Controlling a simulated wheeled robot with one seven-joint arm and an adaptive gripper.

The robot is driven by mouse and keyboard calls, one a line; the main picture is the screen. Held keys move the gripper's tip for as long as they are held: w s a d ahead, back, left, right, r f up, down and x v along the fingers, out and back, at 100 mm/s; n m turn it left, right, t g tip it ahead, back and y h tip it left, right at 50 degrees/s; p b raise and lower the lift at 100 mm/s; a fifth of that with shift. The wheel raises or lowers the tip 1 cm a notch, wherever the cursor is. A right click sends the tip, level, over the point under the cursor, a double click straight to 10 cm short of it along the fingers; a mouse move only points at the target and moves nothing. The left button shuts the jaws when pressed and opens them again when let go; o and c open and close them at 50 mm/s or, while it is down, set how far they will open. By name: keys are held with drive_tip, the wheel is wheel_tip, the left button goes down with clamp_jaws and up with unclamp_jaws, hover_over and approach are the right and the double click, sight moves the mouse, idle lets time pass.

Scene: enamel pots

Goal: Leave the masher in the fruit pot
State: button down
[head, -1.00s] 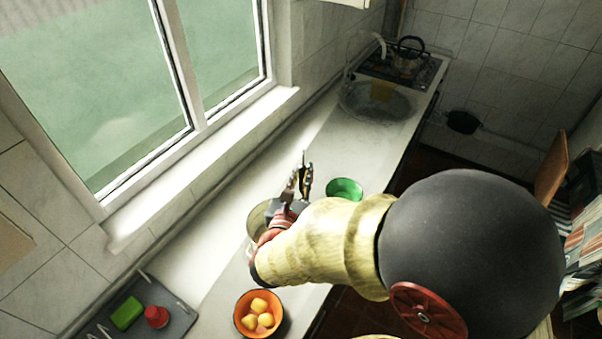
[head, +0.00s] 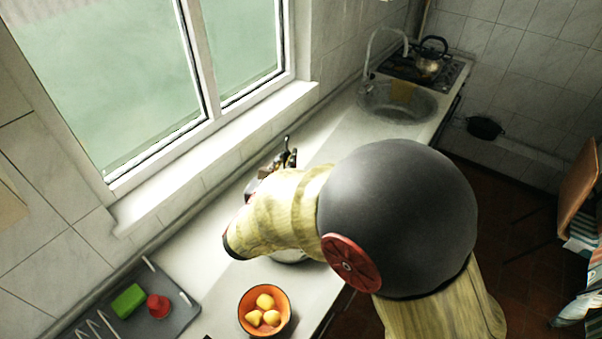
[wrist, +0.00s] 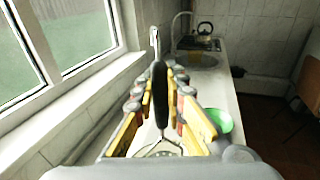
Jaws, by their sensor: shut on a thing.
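My gripper (wrist: 164,84) is shut on the black handle of the masher (wrist: 160,98), which stands roughly upright between the yellow fingers. The masher's wire head shows low in the wrist view, partly hidden by my wrist. In the head view my gripper (head: 286,162) is over the counter near the window, mostly behind my arm. An orange pot (head: 244,325) holding several yellow fruits (head: 265,301) stands at the front of the counter, apart from my gripper and nearer the camera. A pale pot (head: 291,257) is mostly hidden under my arm.
A green bowl (wrist: 222,121) stands right of my gripper in the wrist view. A grey tray (head: 185,310) with a green block (head: 128,300) and a red item (head: 158,306) is at front left. The sink (head: 398,103) and kettle (head: 428,62) are far back. The window wall borders the counter.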

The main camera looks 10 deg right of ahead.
drive_tip(key=shift+w+a+r, duration=0.15)
drive_tip(key=shift+w+r, duration=0.1)
drive_tip(key=shift+r, duration=0.15)
drive_tip(key=shift+s+f, duration=0.1)
drive_tip(key=shift+f, duration=0.15)
wheel_tip(320, 180, down, 18)
drive_tip(key=b, duration=1.3)
drive_tip(key=c, duration=1.7)
unclamp_jaws()
drive_tip(key=shift+c, duration=0.2)
drive_tip(key=shift+f, duration=0.1)
drive_tip(key=v, duration=1.2)
